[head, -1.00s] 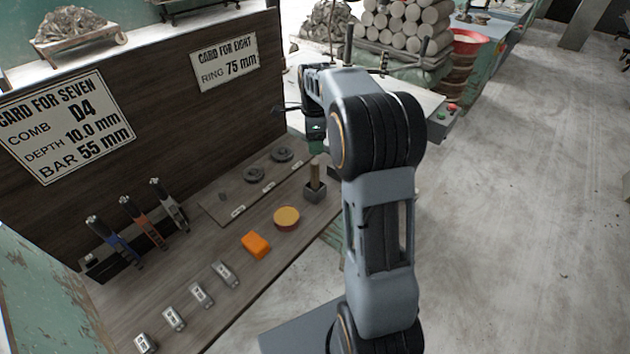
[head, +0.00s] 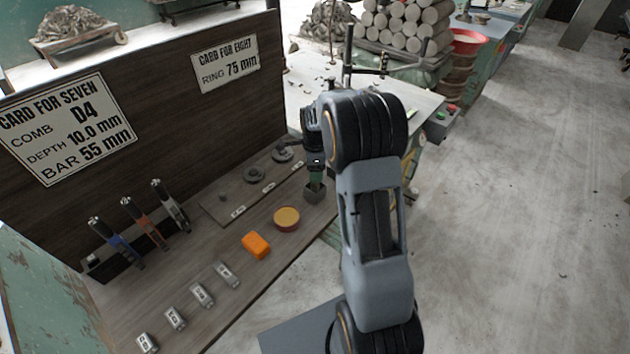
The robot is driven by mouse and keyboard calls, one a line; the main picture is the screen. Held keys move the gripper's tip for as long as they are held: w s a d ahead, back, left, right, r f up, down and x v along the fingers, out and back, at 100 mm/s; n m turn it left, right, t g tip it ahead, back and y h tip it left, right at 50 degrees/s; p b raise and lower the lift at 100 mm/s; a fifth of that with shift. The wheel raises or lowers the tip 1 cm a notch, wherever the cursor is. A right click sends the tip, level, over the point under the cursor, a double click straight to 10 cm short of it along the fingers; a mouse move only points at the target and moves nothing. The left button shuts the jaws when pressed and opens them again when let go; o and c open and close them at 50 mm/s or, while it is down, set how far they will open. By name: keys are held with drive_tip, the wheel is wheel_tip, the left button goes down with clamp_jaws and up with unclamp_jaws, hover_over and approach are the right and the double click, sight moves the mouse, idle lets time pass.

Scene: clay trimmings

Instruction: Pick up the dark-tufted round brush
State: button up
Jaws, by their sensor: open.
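In the head view my gripper (head: 316,176) is lowered at the far end of the wooden bench, directly over a small dark grey block or holder (head: 314,196). A second ago a short wooden upright handle stood in this block; my gripper now covers it. I take this handle to be the round brush, but I cannot make out any dark tuft. The jaws are open, and the fingertips are too small to tell whether they stand around the handle.
A round tan-topped pot (head: 286,218) and an orange block (head: 256,245) lie nearby. Several small metal blocks (head: 203,295) line the front edge. A board with dark rings (head: 283,154) lies behind, close to my gripper.

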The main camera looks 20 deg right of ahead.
drive_tip(key=shift+c, duration=0.2)
drive_tip(key=c, duration=1)
drive_tip(key=shift+o, duration=0.2)
